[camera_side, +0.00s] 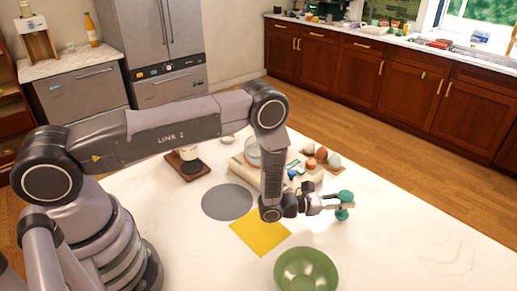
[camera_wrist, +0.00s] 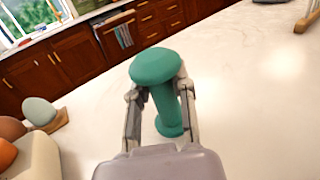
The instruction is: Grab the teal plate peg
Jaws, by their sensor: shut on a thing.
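The teal plate peg (camera_wrist: 155,67) has a wide round cap, a narrower stem and a flared lower end. In the wrist view it stands between the two fingers of my gripper (camera_wrist: 160,95), which are shut on it from both sides below the cap. In the side view the teal peg (camera_side: 345,198) shows at the end of my gripper (camera_side: 335,202), over the white counter to the right of the yellow cloth. I cannot tell whether its lower end touches the counter. Part of the stem is hidden by the fingers.
A green bowl (camera_side: 306,270) stands at the front of the counter. A yellow cloth (camera_side: 261,233) and a grey round mat (camera_side: 227,202) lie to the left. Egg-shaped things (camera_side: 322,155) sit behind my gripper. The counter on the right (camera_side: 430,235) is clear.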

